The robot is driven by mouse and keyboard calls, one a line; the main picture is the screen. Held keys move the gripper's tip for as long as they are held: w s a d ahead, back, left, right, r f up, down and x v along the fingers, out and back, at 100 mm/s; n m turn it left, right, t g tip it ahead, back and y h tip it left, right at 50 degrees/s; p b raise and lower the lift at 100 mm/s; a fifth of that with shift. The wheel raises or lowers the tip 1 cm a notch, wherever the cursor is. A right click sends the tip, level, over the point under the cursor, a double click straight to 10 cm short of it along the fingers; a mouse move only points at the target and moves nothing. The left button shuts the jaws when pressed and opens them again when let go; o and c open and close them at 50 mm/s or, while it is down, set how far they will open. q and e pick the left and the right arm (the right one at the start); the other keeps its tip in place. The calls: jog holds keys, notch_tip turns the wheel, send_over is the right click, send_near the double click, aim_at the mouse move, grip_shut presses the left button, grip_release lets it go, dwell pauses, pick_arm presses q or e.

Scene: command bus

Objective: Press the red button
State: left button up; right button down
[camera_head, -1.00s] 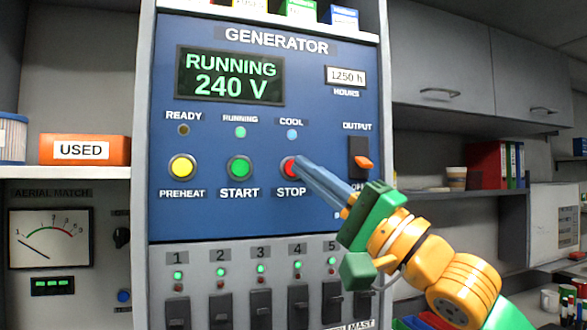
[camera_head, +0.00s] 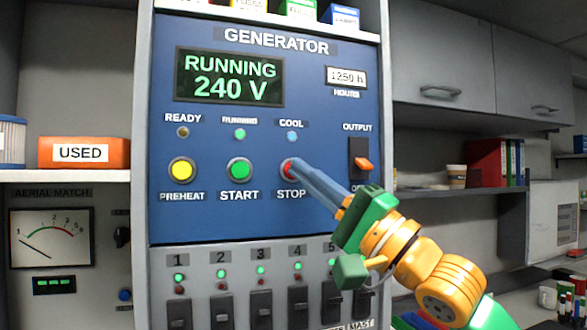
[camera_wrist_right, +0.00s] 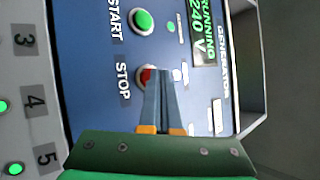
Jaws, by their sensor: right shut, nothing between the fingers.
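The red STOP button (camera_head: 287,168) sits on the blue generator panel (camera_head: 215,222), right of the green START button (camera_head: 240,169). My right gripper (camera_head: 297,168) is shut and empty. Its blue-grey fingertips overlap the right part of the red button in the head view; contact cannot be told for certain. In the right wrist view, the red button (camera_wrist_right: 146,77) shows partly behind the shut fingertips (camera_wrist_right: 160,76). The display (camera_head: 229,77) reads RUNNING 240 V. My left gripper is not in view.
The yellow PREHEAT button (camera_head: 182,170) is further left. The OUTPUT switch (camera_head: 360,160) with an orange lever is right of the red button, above my arm. Numbered breaker switches (camera_head: 260,308) line the grey panel below.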

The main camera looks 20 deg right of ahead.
jog(key=shift+w, duration=0.15)
dwell(0.6)
jog(key=shift+s+b, duration=0.45)
jog(key=shift+s, duration=0.25)
jog(key=shift+s+f, duration=0.1)
jog(key=shift+s, duration=0.05)
